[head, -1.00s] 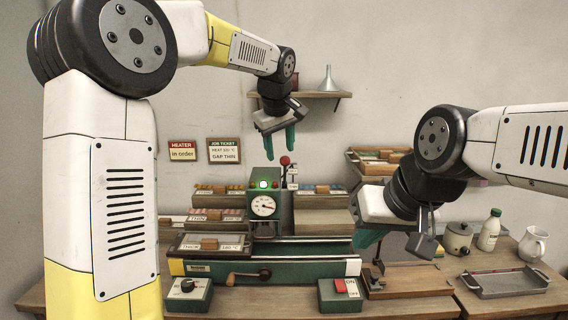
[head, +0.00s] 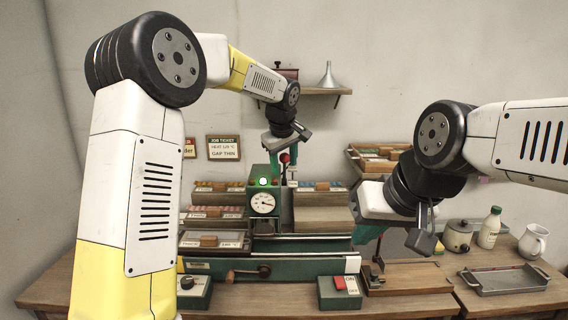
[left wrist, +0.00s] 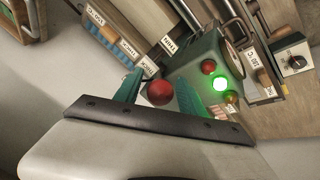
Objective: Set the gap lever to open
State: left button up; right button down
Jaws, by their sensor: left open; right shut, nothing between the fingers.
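The gap lever's red ball knob (head: 285,158) stands at the top right of the green machine housing (head: 264,178), which has a dial and a lit green lamp. My left gripper (head: 283,156) is open and points down at the knob. In the left wrist view the red knob (left wrist: 160,92) sits between the two green fingers (left wrist: 159,94), with a gap on either side. The lever's shaft and its position marks are mostly hidden or too small to read. My right gripper (head: 366,242) is shut and empty, low at the right of the machine, partly hidden by its own wrist.
A job ticket (head: 223,148) on the wall reads GAP THIN. A red switch box (head: 340,291) and a knob box (head: 194,291) stand in front. Labelled racks flank the housing. A metal tray (head: 504,282), pot, bottle and jug are at the right. A shelf with a funnel hangs above.

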pick_arm(q)
grip_shut()
dwell(1.3)
